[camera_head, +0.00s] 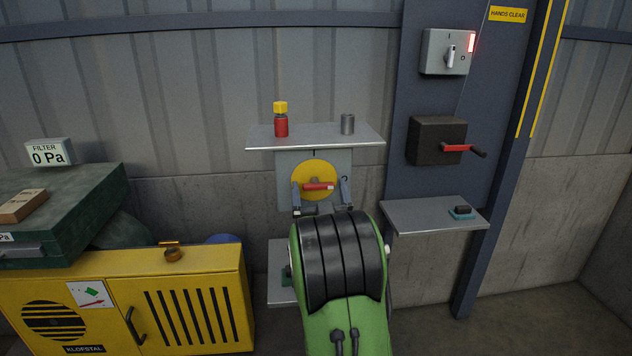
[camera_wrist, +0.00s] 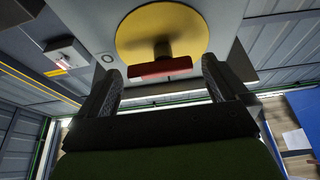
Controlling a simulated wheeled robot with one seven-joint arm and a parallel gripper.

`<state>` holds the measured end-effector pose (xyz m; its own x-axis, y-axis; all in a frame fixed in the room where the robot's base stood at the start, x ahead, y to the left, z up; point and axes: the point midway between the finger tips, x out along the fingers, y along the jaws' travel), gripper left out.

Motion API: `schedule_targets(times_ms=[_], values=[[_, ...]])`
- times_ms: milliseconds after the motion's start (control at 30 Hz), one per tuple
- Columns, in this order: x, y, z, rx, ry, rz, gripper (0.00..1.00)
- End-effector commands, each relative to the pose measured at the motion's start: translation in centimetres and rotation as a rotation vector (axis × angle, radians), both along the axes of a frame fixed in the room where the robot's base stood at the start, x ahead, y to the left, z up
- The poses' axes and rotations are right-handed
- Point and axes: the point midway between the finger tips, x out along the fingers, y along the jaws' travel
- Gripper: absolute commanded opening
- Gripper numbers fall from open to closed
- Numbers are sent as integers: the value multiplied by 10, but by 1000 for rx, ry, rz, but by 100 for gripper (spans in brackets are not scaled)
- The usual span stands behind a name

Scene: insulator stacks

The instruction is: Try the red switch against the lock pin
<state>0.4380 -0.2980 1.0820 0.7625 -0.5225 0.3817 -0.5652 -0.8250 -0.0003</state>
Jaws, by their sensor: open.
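The red switch (camera_head: 319,186) is a bar-shaped handle on a round yellow disc (camera_head: 314,171), fixed to a grey plate under a wall shelf. In the wrist view the red switch (camera_wrist: 160,68) shows between the two parted fingers of my gripper (camera_wrist: 161,78), with a visible gap on each side. I cannot make out a lock pin in either view.
At right are a lit switch box (camera_head: 434,52), a dark box (camera_head: 424,140) with a red crank, and a side shelf (camera_head: 415,217). A yellow cabinet (camera_head: 240,275) stands left.

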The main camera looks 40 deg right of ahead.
Motion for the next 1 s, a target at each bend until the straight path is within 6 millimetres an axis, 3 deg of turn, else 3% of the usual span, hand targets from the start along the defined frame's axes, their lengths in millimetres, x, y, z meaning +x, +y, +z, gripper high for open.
schedule_targets(times_ms=[167, 500, 1000], values=[[0, 0, -1, 0, 0, 0, 98], [0, 0, -1, 0, 0, 0, 46], [0, -1, 2, -109, 80, -1, 46]])
